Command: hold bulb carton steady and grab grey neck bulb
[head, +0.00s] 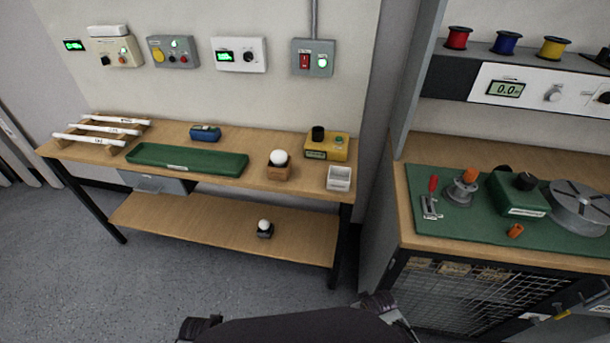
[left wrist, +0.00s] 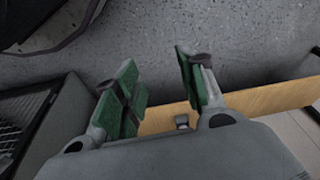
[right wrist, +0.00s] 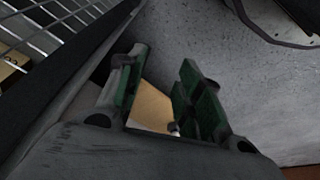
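A brown carton (head: 279,173) with a round white bulb (head: 280,157) on top stands on the upper bench top, right of the green tray. A second, dark carton (head: 265,234) with a white bulb (head: 264,224) stands on the lower shelf. The bulb necks are too small to tell their colour. My left gripper (left wrist: 157,72) is open and empty, with green pads; a small grey object (left wrist: 182,121) shows beyond it near a wooden surface. My right gripper (right wrist: 160,72) is open and empty, with a wooden surface beyond. Neither gripper is clearly visible in the head view.
The bench holds a rack of white tubes (head: 103,132), a green tray (head: 187,160), a blue device (head: 205,133), a yellow box (head: 327,148) and a white bin (head: 339,178). The lower shelf (head: 190,222) is mostly clear. A mesh-front cabinet (head: 470,290) stands at right.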

